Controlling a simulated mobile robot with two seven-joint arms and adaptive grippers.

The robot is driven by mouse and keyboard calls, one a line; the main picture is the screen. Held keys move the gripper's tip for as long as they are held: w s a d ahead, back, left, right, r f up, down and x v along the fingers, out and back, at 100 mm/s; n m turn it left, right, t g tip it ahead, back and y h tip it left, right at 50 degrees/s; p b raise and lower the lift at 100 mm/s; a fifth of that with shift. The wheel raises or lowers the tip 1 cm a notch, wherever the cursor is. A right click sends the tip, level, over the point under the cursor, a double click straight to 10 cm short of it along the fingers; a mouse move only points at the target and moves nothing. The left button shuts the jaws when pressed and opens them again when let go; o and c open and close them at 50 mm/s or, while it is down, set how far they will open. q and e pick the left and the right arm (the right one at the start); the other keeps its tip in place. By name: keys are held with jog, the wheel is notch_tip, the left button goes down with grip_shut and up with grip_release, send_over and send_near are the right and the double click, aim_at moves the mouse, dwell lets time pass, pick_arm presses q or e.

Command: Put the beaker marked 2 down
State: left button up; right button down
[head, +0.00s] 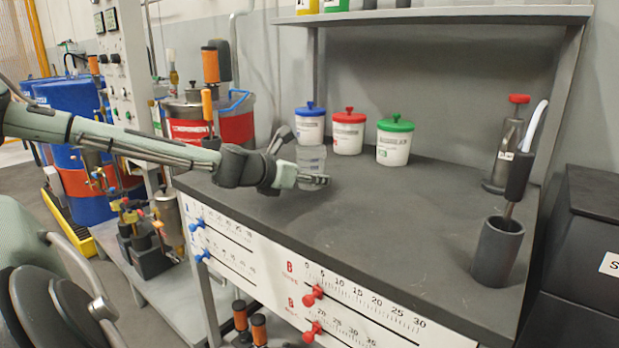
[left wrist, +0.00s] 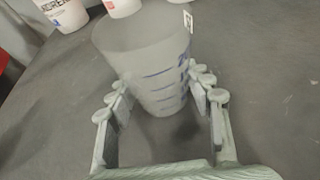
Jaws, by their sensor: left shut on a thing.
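The beaker (head: 312,158) is a clear, greyish cup at the left part of the dark bench top (head: 400,235). My left gripper (head: 303,162) is shut around its sides. In the left wrist view the beaker (left wrist: 150,62) stands between the two fingers of my left gripper (left wrist: 160,100), with blue graduation marks and a small white label near the rim. The label's number cannot be read clearly. The beaker looks roughly upright and low over the bench; whether its base touches is unclear. My right gripper is not in view.
White tubs with blue (head: 310,125), red (head: 348,132) and green (head: 395,142) lids stand just behind the beaker. A grey cylinder holder (head: 497,252) and a red-topped flask (head: 505,150) stand at the right. The bench middle is clear. A shelf (head: 430,16) hangs above.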

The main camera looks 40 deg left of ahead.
pick_arm(q)
jog(key=shift+f, duration=0.15)
jog(key=o, duration=1.3)
jog(key=shift+c, duration=0.2)
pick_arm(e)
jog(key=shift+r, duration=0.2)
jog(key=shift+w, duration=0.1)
pick_arm(q)
jog(key=shift+s+r, duration=0.15)
jog(key=shift+r, duration=0.1)
jog(key=b+v, duration=0.2)
jog(key=v, duration=0.9)
jog(key=shift+s+r, duration=0.15)
jog(key=shift+s, duration=0.2)
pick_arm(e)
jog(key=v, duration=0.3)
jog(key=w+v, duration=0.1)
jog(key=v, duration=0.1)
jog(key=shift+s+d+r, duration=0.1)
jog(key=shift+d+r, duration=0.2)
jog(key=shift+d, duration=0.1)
